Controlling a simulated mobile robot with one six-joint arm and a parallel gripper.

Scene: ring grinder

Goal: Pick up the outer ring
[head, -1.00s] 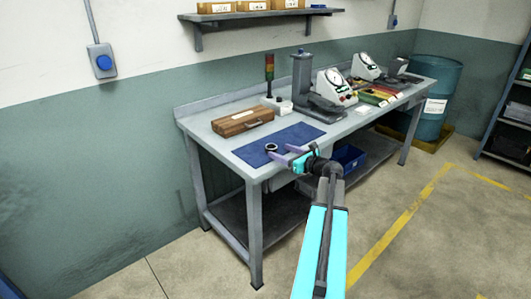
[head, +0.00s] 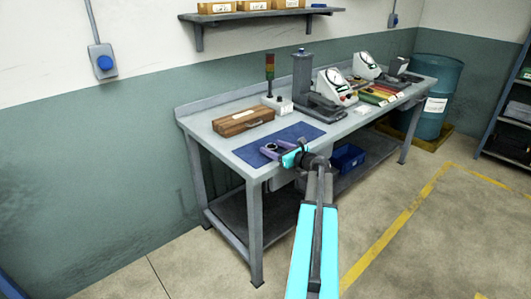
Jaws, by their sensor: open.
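The outer ring (head: 271,147) is a small dark ring at the front left end of the blue mat (head: 293,135) on the workbench. My gripper (head: 270,146) reaches in from the right, low over the mat.
A wooden case (head: 243,122) lies behind the mat at the left. A grey column stand (head: 304,78) and dial gauges (head: 334,84) stand farther right on the workbench (head: 215,138). A blue bin (head: 347,157) is below the bench top.

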